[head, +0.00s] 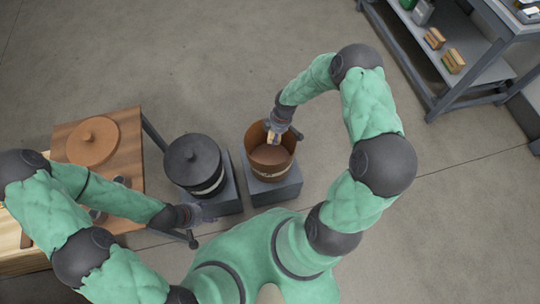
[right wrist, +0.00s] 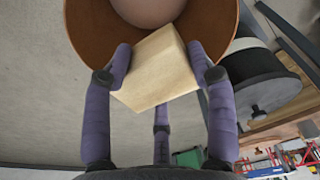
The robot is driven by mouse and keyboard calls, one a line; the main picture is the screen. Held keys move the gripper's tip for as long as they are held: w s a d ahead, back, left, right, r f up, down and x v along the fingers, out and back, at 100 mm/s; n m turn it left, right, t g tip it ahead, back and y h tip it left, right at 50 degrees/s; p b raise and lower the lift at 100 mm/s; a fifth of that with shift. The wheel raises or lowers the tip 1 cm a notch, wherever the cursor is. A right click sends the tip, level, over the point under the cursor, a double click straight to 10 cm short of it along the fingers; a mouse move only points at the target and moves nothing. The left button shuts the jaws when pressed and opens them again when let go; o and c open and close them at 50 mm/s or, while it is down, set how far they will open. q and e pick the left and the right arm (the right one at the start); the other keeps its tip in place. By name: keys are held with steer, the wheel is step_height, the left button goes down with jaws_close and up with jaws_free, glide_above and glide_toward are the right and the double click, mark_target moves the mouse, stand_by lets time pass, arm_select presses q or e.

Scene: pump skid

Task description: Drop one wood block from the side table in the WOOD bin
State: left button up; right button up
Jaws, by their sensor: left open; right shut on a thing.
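A wood block (right wrist: 156,72) is a pale cube held between the fingers of my right gripper (right wrist: 160,78). The bin's label is too small to read. The bin's rim also shows behind the block in the right wrist view (right wrist: 222,40). My left gripper (head: 200,215) is open and empty, in front of the dark lidded bin.
A dark lidded bin (head: 193,163) stands on a grey pedestal left of the brown bin. A wooden side table (head: 130,150) at the left carries a round brown lid (head: 93,141). A grey shelf rack (head: 440,75) with small boxes stands at the upper right. The floor between is clear.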

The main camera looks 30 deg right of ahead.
step_height(320, 180, down, 6)
steer(key=b, duration=0.4)
steer(key=shift+b, duration=0.3)
steer(key=o, duration=1.4)
steer(key=shift+c, duration=0.2)
steer(key=r, duration=0.4)
steer(key=d+r, duration=0.1)
steer(key=r, duration=0.3)
steer(key=s+r, duration=0.1)
steer(key=r, duration=0.3)
steer(key=shift+d, duration=0.25)
